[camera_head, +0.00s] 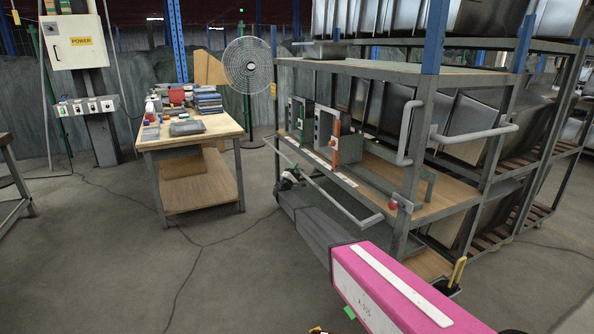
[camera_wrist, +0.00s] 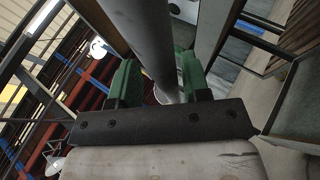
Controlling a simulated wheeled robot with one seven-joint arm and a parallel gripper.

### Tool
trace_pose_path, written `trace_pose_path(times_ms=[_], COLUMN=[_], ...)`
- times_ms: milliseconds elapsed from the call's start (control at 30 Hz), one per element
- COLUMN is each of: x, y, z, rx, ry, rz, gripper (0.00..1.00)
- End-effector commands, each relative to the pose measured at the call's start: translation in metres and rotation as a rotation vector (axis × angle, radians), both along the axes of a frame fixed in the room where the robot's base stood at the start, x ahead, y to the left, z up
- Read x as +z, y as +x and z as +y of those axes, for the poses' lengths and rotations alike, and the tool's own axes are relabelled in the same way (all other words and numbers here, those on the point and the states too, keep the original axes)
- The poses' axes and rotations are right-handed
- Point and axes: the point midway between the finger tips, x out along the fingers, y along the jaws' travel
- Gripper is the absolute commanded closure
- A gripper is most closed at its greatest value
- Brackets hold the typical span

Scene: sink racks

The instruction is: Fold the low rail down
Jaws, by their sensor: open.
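The low rail (camera_head: 332,192) is a long grey tube along the front of the rack's lower shelf. It stands out from the rack, with a bent end by the near post. My gripper (camera_head: 289,178) is at the rail's far half in the head view, small and partly hidden by my own arm. In the wrist view the green fingers of my gripper (camera_wrist: 157,80) are apart, one on each side of a thick grey tube (camera_wrist: 150,40) that appears to be the rail. I cannot tell whether either finger touches it.
The metal rack (camera_head: 430,85) holds sheet-metal sinks and has other bent grey tubes (camera_head: 475,131) at its near end. A red knob (camera_head: 393,205) sits on the near post. A wooden worktable (camera_head: 190,135) and a fan (camera_head: 247,65) stand left. The floor between is clear.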

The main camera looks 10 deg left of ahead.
Motion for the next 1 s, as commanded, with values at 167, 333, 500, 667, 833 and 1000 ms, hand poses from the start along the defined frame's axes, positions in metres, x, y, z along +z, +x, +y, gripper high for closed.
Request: trace_pose_path(times_ms=[167, 333, 500, 667, 833, 1000], x=[-0.006, -0.018, -0.036, -0.051, -0.059, -0.059], y=[-0.008, -0.026, -0.049, -0.069, -0.079, -0.079], z=[0.004, 0.014, 0.026, 0.038, 0.043, 0.044], rx=[0.000, 0.002, 0.001, 0.001, 0.000, 0.000], ry=[0.001, 0.000, 0.000, 0.000, -0.001, -0.001], rz=[0.001, 0.001, 0.000, 0.000, -0.001, -0.001], gripper=[0.57, 0.57, 0.57, 0.57, 0.57, 0.57])
